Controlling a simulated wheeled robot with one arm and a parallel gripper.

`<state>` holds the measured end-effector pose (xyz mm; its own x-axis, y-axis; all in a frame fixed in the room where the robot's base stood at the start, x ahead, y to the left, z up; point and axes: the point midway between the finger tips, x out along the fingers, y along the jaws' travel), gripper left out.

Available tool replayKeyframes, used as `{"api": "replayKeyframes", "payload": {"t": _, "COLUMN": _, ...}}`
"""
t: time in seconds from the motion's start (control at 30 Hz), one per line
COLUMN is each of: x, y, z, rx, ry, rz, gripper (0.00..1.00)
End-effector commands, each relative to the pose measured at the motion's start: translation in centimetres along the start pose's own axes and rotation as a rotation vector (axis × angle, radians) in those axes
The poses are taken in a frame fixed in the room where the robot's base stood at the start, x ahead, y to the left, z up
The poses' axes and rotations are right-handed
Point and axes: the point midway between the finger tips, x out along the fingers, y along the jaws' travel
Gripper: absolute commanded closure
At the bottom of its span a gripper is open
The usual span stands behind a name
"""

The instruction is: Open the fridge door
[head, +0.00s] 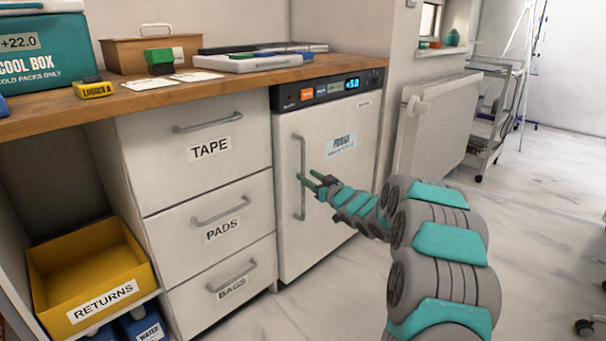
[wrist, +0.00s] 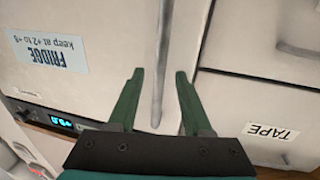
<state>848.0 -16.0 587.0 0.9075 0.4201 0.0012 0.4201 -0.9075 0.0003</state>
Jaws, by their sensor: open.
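The fridge (head: 345,206) is a white under-counter unit with a dark display strip on top. Its door looks shut and carries a FRIDGE label (head: 341,146). A vertical grey bar handle (head: 298,178) runs along the door's left side. My gripper (head: 308,180) is in front of the door at handle height. In the wrist view my gripper (wrist: 160,75) is open, with green fingers apart.
Left of the fridge are drawers marked TAPE (head: 209,148), PADS (head: 222,229) and BAGS (head: 232,286). A wooden counter (head: 225,79) runs above. A yellow RETURNS bin (head: 88,258) sits low at left. A radiator (head: 440,125) stands at right. Floor before the fridge looks clear.

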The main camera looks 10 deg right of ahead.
Motion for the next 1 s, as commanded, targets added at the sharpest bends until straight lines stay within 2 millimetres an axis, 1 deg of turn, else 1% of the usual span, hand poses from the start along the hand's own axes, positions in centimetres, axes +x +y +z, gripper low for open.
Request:
{"api": "replayKeyframes", "payload": {"t": 0.03, "x": 0.8, "y": -0.1, "z": 0.0, "rx": -0.001, "ry": 0.001, "rz": -0.001, "gripper": 0.5}}
{"api": "replayKeyframes", "payload": {"t": 0.1, "x": 1.7, "y": -0.1, "z": 0.0, "rx": 0.0, "ry": 0.0, "rz": -0.001, "gripper": 0.5}}
{"api": "replayKeyframes", "payload": {"t": 0.3, "x": 3.3, "y": 0.0, "z": 0.0, "rx": 0.0, "ry": -0.001, "rz": 0.001, "gripper": 0.5}}
{"api": "replayKeyframes", "payload": {"t": 0.43, "x": 3.6, "y": 0.0, "z": 0.1, "rx": 0.001, "ry": -0.003, "rz": 0.002, "gripper": 0.5}}
{"api": "replayKeyframes", "payload": {"t": 0.67, "x": 3.6, "y": 0.0, "z": 0.0, "rx": 0.001, "ry": -0.002, "rz": 0.002, "gripper": 0.5}}
{"api": "replayKeyframes", "payload": {"t": 1.0, "x": 3.6, "y": 0.0, "z": 0.0, "rx": 0.001, "ry": -0.002, "rz": 0.002, "gripper": 0.89}}
